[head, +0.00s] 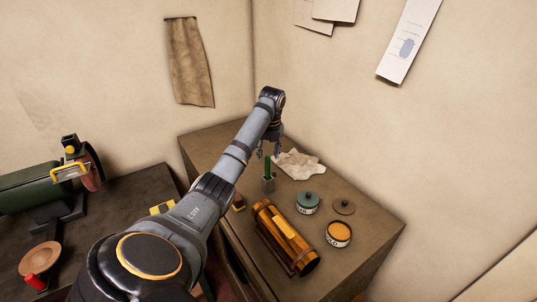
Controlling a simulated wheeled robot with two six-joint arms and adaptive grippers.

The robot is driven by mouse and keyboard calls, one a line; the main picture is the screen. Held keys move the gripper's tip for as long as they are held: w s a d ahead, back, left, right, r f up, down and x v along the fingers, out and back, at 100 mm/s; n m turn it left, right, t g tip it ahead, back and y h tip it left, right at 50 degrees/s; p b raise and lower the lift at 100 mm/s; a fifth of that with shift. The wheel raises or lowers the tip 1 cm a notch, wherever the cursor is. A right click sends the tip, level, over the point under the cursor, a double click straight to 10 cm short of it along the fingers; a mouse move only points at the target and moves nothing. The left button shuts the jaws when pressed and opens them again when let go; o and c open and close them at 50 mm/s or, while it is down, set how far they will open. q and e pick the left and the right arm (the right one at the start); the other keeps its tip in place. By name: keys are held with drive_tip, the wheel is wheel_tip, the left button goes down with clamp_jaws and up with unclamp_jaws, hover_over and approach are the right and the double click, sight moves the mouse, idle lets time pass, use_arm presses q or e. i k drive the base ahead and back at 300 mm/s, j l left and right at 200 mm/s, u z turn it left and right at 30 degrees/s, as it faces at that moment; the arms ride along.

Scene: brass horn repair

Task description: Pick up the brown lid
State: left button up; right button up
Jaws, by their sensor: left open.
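The brown lid (344,206) is a small round disc with a knob. It lies flat on the brown bench top, behind the open tin (338,234) with its orange contents and right of the tin with the green lid (308,201). My left gripper (268,152) is open and points down over the back part of the bench, to the left of and behind the lid, well apart from it. It is above a small grey holder with a green item (267,177). My right gripper is not in view.
A crumpled pale cloth (299,165) lies behind the tins. An amber cylinder (285,237) lies at the bench front. Left, a dark table holds a green machine (28,187) and a wooden dish (40,258). The bench's right end (385,229) is clear. Walls stand close behind.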

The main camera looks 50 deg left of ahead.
sight(341, 206)
drive_tip(key=k+l, duration=0.35)
drive_tip(key=l, duration=0.15)
drive_tip(key=k+l, duration=0.4)
drive_tip(key=l, duration=0.15)
